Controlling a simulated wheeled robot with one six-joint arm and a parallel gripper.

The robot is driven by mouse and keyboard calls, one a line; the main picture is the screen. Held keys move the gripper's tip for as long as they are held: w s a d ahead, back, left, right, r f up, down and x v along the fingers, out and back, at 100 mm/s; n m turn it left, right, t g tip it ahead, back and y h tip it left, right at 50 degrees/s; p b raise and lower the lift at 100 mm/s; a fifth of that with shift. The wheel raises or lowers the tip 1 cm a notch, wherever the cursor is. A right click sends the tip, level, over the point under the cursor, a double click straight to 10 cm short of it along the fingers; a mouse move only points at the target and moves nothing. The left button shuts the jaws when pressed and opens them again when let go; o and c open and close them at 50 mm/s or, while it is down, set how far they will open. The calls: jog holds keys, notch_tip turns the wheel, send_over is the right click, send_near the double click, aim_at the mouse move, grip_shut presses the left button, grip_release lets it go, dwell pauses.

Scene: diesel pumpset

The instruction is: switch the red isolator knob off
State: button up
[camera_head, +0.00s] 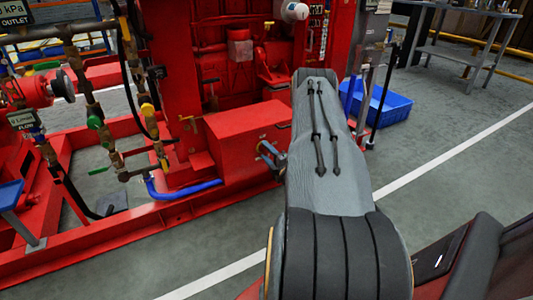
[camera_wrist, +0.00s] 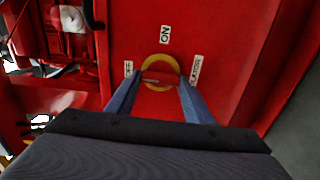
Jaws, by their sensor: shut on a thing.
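The red isolator knob (camera_wrist: 162,79) is in the wrist view, in the middle of a yellow ring (camera_wrist: 161,58) on a red panel. A short pale mark on the knob lies nearly level and extends left of its centre. A white ON label (camera_wrist: 165,35) is above the ring, and a small white label (camera_wrist: 128,69), too small to read surely, is to its left. My gripper (camera_wrist: 160,77) is shut on the knob, one blue finger at each side. In the head view my gripper (camera_head: 268,153) is at the red box (camera_head: 235,140), and the knob is hidden.
Another white label (camera_wrist: 196,70) is at the ring's right. Pipes and valves (camera_head: 100,125) stand left of the box, with a blue hose (camera_head: 185,190) low in front. A blue crate (camera_head: 388,108) is on the floor behind my arm. Floor at the right is mostly clear.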

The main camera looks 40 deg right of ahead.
jog(key=o, duration=1.1)
jog(key=shift+c, duration=0.2)
jog(key=p+v, duration=0.2)
jog(key=v, duration=0.5)
jog(key=shift+s, duration=0.4)
jog(key=shift+a, duration=0.1)
